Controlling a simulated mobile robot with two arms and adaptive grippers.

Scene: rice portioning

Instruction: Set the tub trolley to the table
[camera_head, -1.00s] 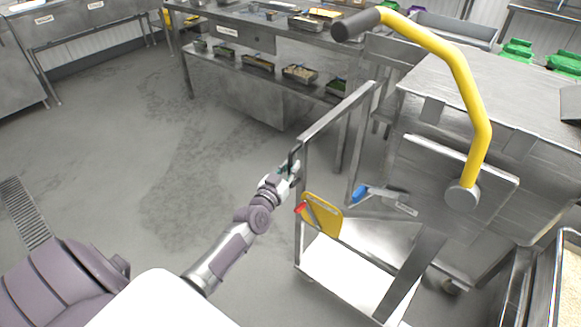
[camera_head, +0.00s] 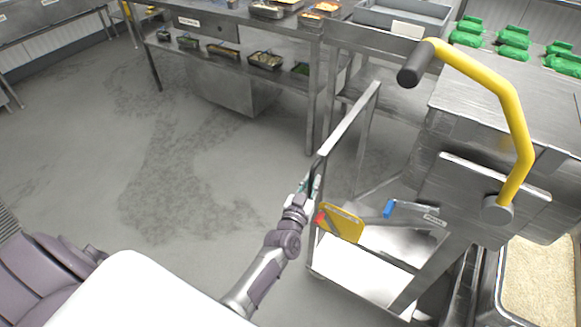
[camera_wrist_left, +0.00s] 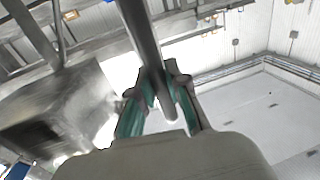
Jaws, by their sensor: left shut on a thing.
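A steel trolley frame (camera_head: 350,116) stands in the middle right of the head view, with an upright rail at its near left end and a pale lower shelf (camera_head: 355,272). My left gripper (camera_head: 312,184) is shut on this rail's upright post. In the left wrist view the bar (camera_wrist_left: 143,38) passes between the teal-padded fingers (camera_wrist_left: 163,98). A tub of pale rice (camera_head: 540,278) shows at the lower right edge, partly cut off. I cannot tell whether it rests on the same trolley. A steel table (camera_head: 455,105) stands behind on the right. My right gripper is not in view.
A yellow crank handle (camera_head: 495,90) with a black grip rises above the trolley area. A yellow board (camera_head: 345,226) and a blue-handled tool (camera_head: 390,208) lie low by the frame. Green items (camera_head: 512,48) sit on the table. The left floor is clear.

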